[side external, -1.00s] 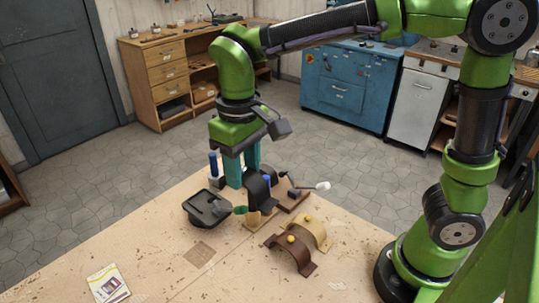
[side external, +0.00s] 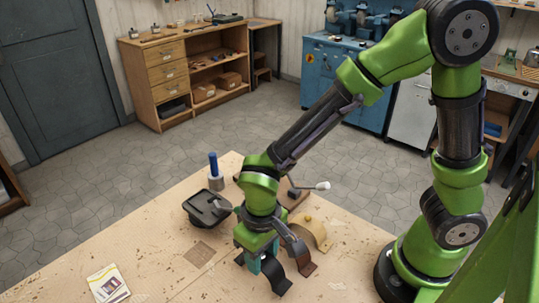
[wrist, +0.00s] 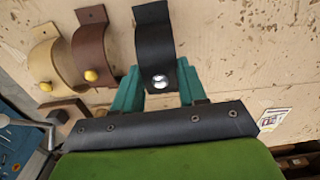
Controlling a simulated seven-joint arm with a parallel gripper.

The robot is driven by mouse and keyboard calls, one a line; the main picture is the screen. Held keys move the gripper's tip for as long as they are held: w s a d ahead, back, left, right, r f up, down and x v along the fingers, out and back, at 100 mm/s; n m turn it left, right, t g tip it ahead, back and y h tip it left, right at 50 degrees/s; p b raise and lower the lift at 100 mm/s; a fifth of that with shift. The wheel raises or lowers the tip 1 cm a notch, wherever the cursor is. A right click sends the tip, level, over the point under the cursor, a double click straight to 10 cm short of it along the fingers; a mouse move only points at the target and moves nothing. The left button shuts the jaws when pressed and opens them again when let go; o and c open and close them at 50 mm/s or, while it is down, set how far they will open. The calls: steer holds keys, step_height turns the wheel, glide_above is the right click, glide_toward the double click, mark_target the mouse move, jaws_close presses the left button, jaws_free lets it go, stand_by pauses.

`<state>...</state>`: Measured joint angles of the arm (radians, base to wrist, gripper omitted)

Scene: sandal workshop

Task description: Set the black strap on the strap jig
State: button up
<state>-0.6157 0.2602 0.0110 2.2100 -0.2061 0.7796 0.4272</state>
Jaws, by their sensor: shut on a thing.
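I cannot make out a separate strap jig; my arm covers part of this area.
A black tray (side external: 207,208) and a blue-handled tool (side external: 213,170) stand behind at left. A wooden block with a white-knobbed lever (side external: 310,187) is behind the straps. A printed card (side external: 107,284) lies at front left.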

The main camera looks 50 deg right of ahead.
steer(key=shift+f, duration=0.85)
steer(key=shift+f, duration=0.15)
steer(key=o, duration=1)
step_height(320, 180, up, 12)
steer(key=d+r+m+t, duration=0.1)
steer(key=d+r+t, duration=0.1)
steer(key=d, duration=0.3)
steer(key=s+d+r+m+t+y, duration=0.1)
steer(key=d+r+t, duration=0.1)
steer(key=d+r, duration=0.2)
steer(key=s+d+r+m+t+y, duration=0.1)
steer(key=d+r+m+t, duration=0.1)
steer(key=d, duration=0.4)
steer(key=shift+s+d+r+t, duration=0.2)
steer(key=shift+d+r+t, duration=0.1)
steer(key=shift+r+t, duration=0.3)
